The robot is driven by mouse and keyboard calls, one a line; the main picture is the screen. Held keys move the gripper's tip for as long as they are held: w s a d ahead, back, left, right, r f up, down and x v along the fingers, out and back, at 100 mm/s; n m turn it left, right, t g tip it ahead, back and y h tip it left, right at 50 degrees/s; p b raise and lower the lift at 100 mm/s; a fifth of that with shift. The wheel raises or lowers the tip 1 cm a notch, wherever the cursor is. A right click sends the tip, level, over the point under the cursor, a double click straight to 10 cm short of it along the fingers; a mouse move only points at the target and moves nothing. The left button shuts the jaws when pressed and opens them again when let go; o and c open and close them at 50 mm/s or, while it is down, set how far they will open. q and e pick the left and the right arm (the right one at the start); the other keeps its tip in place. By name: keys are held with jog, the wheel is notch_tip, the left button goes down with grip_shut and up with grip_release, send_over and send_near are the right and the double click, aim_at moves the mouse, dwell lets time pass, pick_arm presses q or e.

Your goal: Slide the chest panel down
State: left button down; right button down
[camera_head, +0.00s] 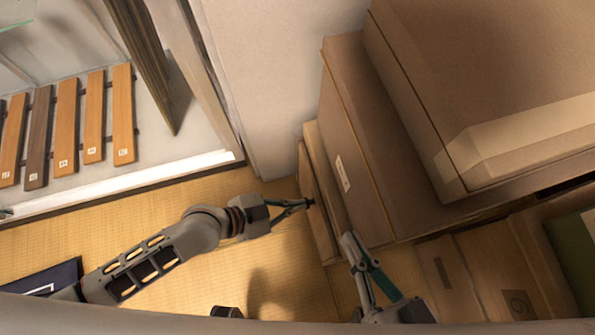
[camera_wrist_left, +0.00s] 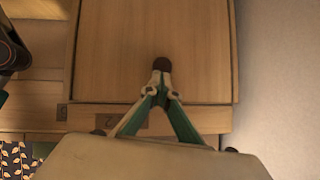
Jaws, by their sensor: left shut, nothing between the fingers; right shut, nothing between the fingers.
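The chest panel (camera_head: 313,187) is a light-brown wooden board on the front of a chest, right of my left gripper in the head view. In the left wrist view the panel (camera_wrist_left: 200,50) fills the middle, with a frame around it. My left gripper (camera_head: 309,203) is shut, its tips at the panel's face. In the left wrist view the gripper (camera_wrist_left: 160,78) ends at a dark round spot; I cannot tell whether this is its pads or a knob. My right gripper (camera_head: 348,238) is shut, low beside the chest, apart from the left one.
The tatami floor (camera_head: 150,210) is mostly free.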

pick_arm(q)
jog(key=v, duration=1.1)
jog(key=shift+a+r, duration=0.15)
jog(key=shift+a, duration=0.05)
